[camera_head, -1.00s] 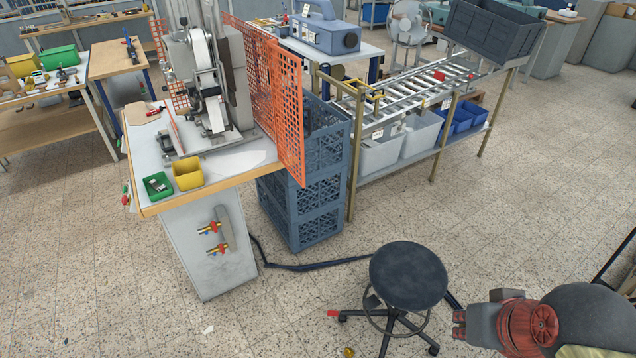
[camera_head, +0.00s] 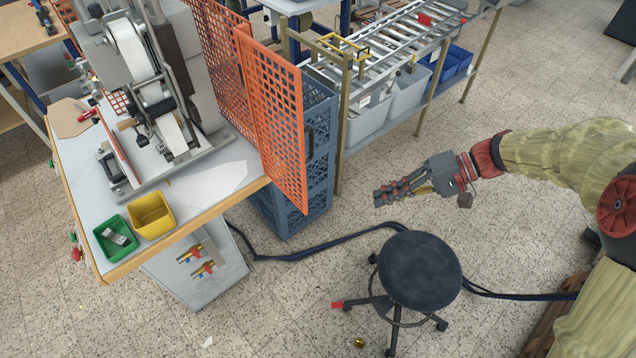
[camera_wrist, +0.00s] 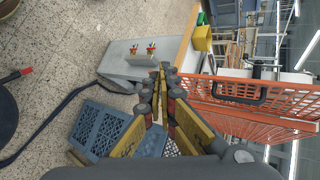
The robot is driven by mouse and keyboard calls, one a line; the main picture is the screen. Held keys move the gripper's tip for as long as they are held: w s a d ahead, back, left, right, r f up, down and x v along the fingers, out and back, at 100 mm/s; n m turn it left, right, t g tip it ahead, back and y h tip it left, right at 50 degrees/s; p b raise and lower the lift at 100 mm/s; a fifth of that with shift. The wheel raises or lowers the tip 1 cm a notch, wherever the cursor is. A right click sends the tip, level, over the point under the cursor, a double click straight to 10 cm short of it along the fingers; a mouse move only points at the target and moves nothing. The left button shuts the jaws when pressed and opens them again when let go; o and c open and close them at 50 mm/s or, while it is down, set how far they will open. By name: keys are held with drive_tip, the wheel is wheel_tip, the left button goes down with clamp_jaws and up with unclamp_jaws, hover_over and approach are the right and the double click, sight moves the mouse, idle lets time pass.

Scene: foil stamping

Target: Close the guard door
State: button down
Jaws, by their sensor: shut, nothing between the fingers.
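The guard door (camera_head: 280,130) is an orange mesh panel. It stands swung out past the right edge of the stamping machine's table in the head view, so it is open. In the wrist view the orange mesh (camera_wrist: 250,112) lies to the right of my fingers, with a dark handle (camera_wrist: 238,92) on it. My gripper (camera_head: 380,196) is shut and empty. It hangs in the air to the right of the door, apart from it, pointing left. In the wrist view my fingertips (camera_wrist: 164,70) are together, left of the handle.
The stamping machine (camera_head: 150,80) stands on the table (camera_head: 205,205) with a green bin (camera_head: 115,236) and a yellow bin (camera_head: 151,214). Blue crates (camera_head: 318,150) stand behind the door. A black stool (camera_head: 419,270) is below my gripper. A roller conveyor (camera_head: 385,50) is behind.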

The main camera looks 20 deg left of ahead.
drive_tip(key=w+a+f+g+y+p, duration=0.1)
drive_tip(key=w+a+f+y, duration=0.55)
drive_tip(key=w, duration=0.25)
drive_tip(key=s+f+x, duration=0.1)
drive_tip(key=s+x, duration=0.1)
drive_tip(key=x, duration=1)
drive_tip(key=shift+s+f+p, duration=0.2)
drive_tip(key=shift+s+p, duration=0.05)
drive_tip(key=shift+p, duration=0.05)
drive_tip(key=shift+d, duration=0.1)
